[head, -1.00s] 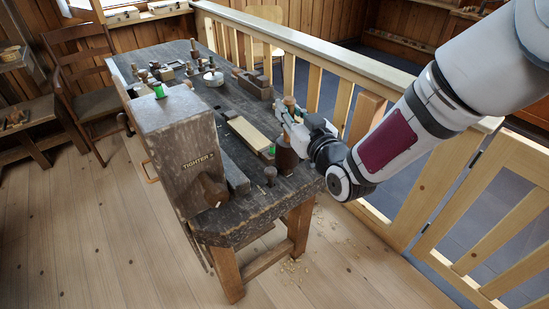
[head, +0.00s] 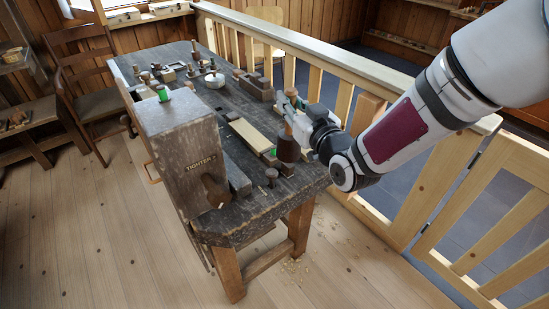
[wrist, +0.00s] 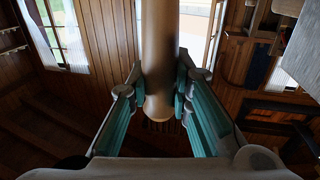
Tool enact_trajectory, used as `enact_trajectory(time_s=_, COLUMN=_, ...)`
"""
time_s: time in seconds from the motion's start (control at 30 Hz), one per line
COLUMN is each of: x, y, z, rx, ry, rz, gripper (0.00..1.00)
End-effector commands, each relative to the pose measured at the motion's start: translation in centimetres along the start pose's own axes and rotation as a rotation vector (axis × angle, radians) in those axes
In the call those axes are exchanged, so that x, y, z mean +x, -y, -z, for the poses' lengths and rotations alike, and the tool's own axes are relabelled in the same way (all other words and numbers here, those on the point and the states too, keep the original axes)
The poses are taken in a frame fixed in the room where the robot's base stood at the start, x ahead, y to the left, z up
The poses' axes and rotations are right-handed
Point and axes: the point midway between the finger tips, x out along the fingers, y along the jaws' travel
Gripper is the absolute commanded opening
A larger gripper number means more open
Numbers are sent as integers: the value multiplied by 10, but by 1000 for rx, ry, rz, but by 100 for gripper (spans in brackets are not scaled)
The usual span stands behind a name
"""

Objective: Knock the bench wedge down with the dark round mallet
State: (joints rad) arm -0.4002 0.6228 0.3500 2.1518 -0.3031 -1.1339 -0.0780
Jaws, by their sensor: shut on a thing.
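My gripper (head: 297,121) is shut on the pale handle (wrist: 158,60) of the mallet, above the bench's near right end. The handle stands between the teal finger pads in the wrist view. The mallet's dark round head (head: 288,150) hangs below the fingers, handle up, and seems just clear of the bench top. A small dark upright piece (head: 271,177) with a wider top stands on the bench just left of and nearer than the head. It may be the bench wedge, but I cannot tell for sure. Part of the bench behind the head is hidden.
The dark workbench (head: 255,203) carries a large block marked "TIGHTEN" (head: 185,150) at its near left. A pale board (head: 250,136) lies behind the mallet. A round pale pot (head: 214,80) and several small tools stand farther back. A wooden railing (head: 330,60) runs along the right.

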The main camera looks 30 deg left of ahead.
Motion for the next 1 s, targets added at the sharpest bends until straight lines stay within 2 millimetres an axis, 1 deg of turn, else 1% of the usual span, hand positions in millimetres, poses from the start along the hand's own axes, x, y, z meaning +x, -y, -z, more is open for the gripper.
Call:
enact_trajectory(time_s=0.17, x=0, y=0, z=-2, rx=0, ry=-2, rz=0, gripper=0)
enact_trajectory(time_s=0.27, x=1, y=-1, z=-10, rx=0, ry=-1, rz=1, gripper=0)
enact_trajectory(time_s=0.5, x=1, y=-1, z=-37, rx=0, ry=-2, rz=2, gripper=0)
enact_trajectory(time_s=0.57, x=0, y=0, z=-32, rx=-1, ry=-2, rz=1, gripper=0)
enact_trajectory(time_s=0.8, x=0, y=0, z=-29, rx=-1, ry=-1, rz=0, gripper=0)
enact_trajectory(time_s=0.87, x=0, y=0, z=-24, rx=-1, ry=-1, rz=0, gripper=0)
enact_trajectory(time_s=1.0, x=0, y=0, z=-10, rx=-1, ry=-4, rz=0, gripper=0)
